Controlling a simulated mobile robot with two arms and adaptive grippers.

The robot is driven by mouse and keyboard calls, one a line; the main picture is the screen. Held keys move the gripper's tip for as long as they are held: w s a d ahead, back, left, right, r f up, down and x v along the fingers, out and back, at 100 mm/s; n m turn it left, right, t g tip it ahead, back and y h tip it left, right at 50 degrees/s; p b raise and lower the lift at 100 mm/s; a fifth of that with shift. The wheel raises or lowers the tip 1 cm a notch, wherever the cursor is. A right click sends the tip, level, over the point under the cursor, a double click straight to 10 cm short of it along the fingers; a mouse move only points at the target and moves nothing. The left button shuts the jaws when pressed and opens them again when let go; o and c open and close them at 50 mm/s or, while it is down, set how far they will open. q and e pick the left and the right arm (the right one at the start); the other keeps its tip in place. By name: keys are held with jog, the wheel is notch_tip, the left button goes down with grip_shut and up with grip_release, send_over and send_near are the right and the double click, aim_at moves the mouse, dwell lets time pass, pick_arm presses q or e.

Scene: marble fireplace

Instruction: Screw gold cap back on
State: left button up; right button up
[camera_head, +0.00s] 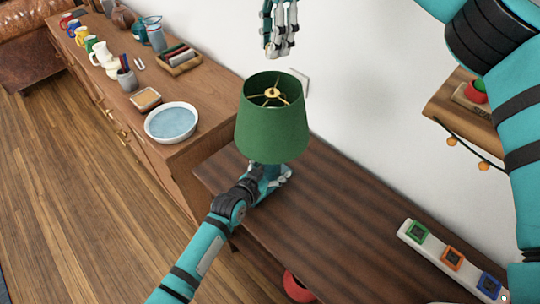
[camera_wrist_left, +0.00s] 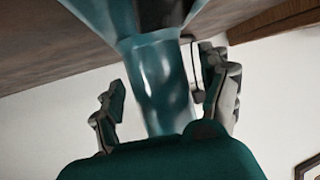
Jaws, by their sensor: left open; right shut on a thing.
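A lamp with a green shade (camera_head: 272,125) stands upright on the dark wood table. Brass spokes meet at a gold hub (camera_head: 272,92) inside the shade's open top. My left gripper (camera_head: 272,178) is open around the lamp's glossy blue base, below the shade. In the left wrist view the base (camera_wrist_left: 160,85) stands between the spread fingers (camera_wrist_left: 165,85). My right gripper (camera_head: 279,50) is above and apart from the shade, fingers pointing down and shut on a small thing. The fingers hide it; I take it to be the gold cap.
The dark table (camera_head: 330,215) is mostly bare beside the lamp. A white strip with coloured square frames (camera_head: 452,258) lies at its right. A blue-white bowl (camera_head: 171,123) stands on the left sideboard. A wall shelf (camera_head: 462,115) is at right.

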pick_arm(q)
jog(key=shift+c, duration=0.4)
grip_shut()
pick_arm(e)
send_over(271, 89)
jog(key=shift+d+f, duration=0.2)
jog(key=shift+f, duration=2.25)
jog(key=shift+f, duration=0.1)
jog(key=shift+f, duration=0.8)
jog(key=shift+f, duration=0.6)
